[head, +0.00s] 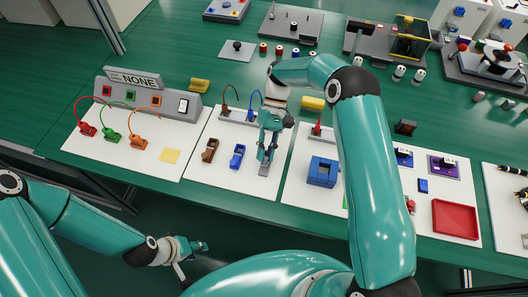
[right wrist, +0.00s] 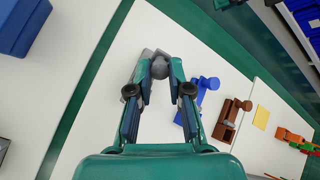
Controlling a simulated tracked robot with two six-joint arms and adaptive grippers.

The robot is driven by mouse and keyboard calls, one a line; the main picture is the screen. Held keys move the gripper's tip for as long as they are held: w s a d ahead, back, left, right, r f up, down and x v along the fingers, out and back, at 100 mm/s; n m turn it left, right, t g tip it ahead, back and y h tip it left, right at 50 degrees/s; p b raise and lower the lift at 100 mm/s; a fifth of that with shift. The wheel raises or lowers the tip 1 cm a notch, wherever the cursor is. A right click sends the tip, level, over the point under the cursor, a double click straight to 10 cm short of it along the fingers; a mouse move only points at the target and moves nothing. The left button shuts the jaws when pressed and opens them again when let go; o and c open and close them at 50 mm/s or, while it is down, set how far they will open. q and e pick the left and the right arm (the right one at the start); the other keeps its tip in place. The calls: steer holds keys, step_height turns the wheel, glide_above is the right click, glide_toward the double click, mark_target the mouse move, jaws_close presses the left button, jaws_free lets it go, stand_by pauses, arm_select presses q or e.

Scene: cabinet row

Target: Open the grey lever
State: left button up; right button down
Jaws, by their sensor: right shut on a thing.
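The grey lever (head: 264,170) is on the middle white board, under my right gripper (head: 267,155) in the head view. In the right wrist view, my right gripper (right wrist: 159,72) has its fingertips closed around the grey lever's rounded knob (right wrist: 160,67). The fingers hide part of the lever. My left gripper (head: 190,254) is low in the head view, in front of the table edge and away from the levers. Its fingers are too small and angled to tell whether they are open.
A blue lever (head: 238,157) and a brown lever (head: 209,150) stand left of the grey one. They are close to my right fingers in the right wrist view (right wrist: 207,88). A blue box (head: 323,171) sits on the neighbouring board to the right.

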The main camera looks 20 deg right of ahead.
steer(key=shift+w+r, duration=0.1)
steer(key=shift+w, duration=0.05)
steer(key=c, duration=1.1)
jaws_free()
steer(key=shift+o, duration=0.2)
steer(key=v, duration=0.7)
